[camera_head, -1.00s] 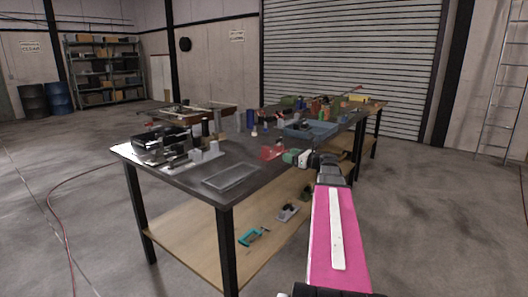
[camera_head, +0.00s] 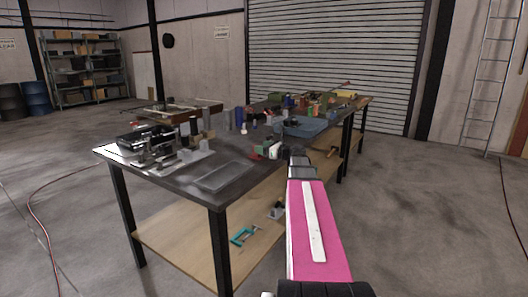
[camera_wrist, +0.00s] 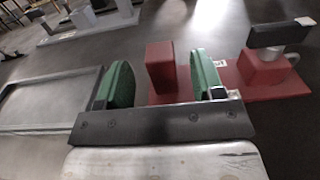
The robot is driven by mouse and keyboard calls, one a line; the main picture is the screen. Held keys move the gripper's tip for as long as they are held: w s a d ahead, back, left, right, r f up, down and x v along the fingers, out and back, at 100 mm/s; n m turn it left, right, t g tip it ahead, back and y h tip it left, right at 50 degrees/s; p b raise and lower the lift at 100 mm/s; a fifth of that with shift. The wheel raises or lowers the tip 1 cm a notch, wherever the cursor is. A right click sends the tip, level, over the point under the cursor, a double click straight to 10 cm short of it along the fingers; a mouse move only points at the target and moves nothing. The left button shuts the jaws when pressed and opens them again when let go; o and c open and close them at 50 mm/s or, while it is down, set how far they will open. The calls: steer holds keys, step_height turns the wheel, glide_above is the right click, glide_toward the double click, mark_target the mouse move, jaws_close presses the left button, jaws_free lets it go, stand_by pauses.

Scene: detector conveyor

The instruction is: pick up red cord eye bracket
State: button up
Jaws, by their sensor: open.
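The red cord eye bracket (camera_wrist: 160,66) lies on the dark tabletop in the wrist view. It has a flat red base with an upright red block near its left end and a second red block at its right, topped by a metal post and a dark bar. My gripper (camera_wrist: 162,84) is open. Its green fingers stand to the left and right of the upright block, with visible gaps on both sides. Part of the base is hidden behind the right finger. In the head view a small red part of the bracket (camera_head: 257,153) shows beside my gripper (camera_head: 275,151).
A grey shallow tray (camera_wrist: 45,104) lies just left of my gripper. Metal fixtures (camera_head: 160,150) stand at the table's left end. A blue tray (camera_head: 306,127) and several tools crowd the table behind. A lower wooden shelf (camera_head: 190,245) holds a teal clamp (camera_head: 243,236).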

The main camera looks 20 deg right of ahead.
steer(key=x, duration=0.3)
steer(key=shift+w+a, duration=0.2)
jaws_close()
